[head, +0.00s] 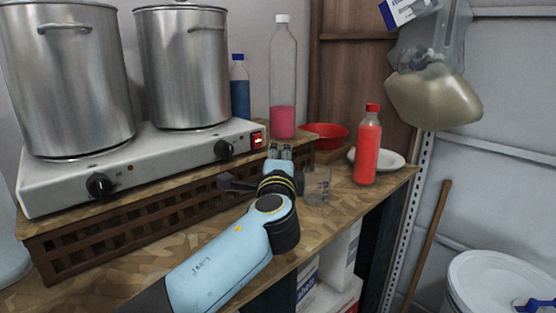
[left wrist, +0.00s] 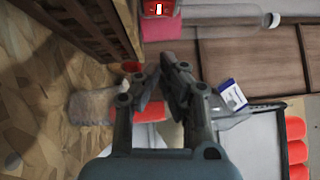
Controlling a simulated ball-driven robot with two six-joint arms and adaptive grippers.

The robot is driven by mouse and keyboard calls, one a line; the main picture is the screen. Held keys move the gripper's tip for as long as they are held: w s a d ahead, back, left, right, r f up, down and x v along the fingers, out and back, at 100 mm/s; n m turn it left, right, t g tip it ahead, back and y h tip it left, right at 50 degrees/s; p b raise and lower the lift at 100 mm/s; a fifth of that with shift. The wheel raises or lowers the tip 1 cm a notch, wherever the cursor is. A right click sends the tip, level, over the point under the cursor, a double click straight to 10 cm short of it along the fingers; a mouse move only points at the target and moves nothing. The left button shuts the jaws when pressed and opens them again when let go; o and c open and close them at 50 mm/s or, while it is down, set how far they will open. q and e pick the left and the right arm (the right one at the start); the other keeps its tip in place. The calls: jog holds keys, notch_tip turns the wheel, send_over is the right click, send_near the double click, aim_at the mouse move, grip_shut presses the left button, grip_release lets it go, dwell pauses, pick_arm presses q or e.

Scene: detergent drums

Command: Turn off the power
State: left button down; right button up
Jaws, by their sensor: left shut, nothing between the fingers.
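The double hot plate (head: 180,155) stands on a slatted wooden riser, with two knobs on its front. Its red power switch (head: 258,139) is at the right end of the front face. In the left wrist view the switch (left wrist: 158,8) shows at the top edge as a red block with a white part. I cannot tell which way it is set. My left gripper (head: 280,150) is shut and empty, a little right of and below the switch in the head view. In the left wrist view its fingertips (left wrist: 165,62) are close together, apart from the switch. My right gripper is not in view.
Two steel pots (head: 70,80) stand on the hot plate. A clear bottle with pink liquid (head: 283,85), a red bowl (head: 326,134), a red bottle (head: 367,150) and a clear cup (head: 317,187) stand near my left gripper. A liquid-filled bag (head: 435,95) hangs at the right.

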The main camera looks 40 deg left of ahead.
aim_at(258, 141)
pick_arm(q)
jog(key=a, duration=0.1)
jog(key=a+p, duration=0.1)
jog(key=a, duration=0.1)
jog(key=w+a, duration=0.1)
jog(key=shift+w+a+r, duration=0.1)
jog(key=shift+a+r, duration=0.15)
jog(key=shift+a, duration=0.15)
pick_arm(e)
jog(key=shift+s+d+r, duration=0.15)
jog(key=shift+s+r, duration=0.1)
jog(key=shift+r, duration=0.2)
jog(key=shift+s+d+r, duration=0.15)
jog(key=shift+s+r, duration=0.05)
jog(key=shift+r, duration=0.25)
pick_arm(q)
jog(key=shift+a+r, duration=0.2)
jog(key=shift+a, duration=0.05)
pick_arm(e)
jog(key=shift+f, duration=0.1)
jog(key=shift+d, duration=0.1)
